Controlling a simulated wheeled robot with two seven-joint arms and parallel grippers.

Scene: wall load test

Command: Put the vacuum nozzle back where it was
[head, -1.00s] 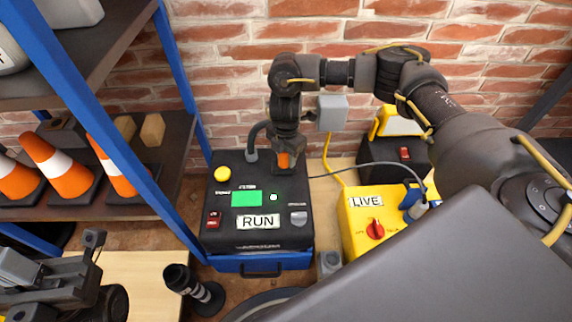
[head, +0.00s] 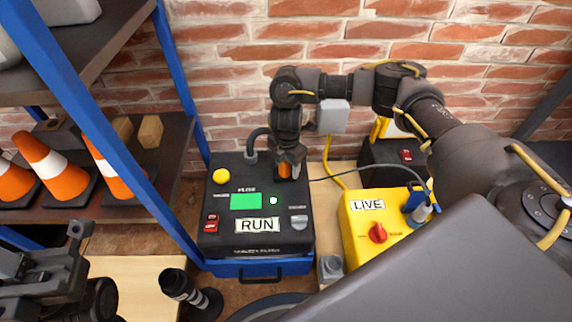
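A black ribbed piece with a pale band (head: 184,287), which may be the vacuum nozzle, leans at the lower middle beside the pale wooden board. My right gripper (head: 288,170) points down at the back right of the black control box (head: 256,205). An orange part (head: 285,170) shows at its fingertips. Whether the fingers are closed on it cannot be made out. My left gripper (head: 78,242) is at the lower left edge, partly cut off, away from the black piece. Its finger opening is unclear.
The box carries a RUN label and a green display. A yellow box (head: 357,228) labelled LIVE with a red knob stands to its right. A blue-framed shelf (head: 170,150) with orange cones (head: 55,168) is at left. A dark round rim (head: 262,307) shows at the bottom.

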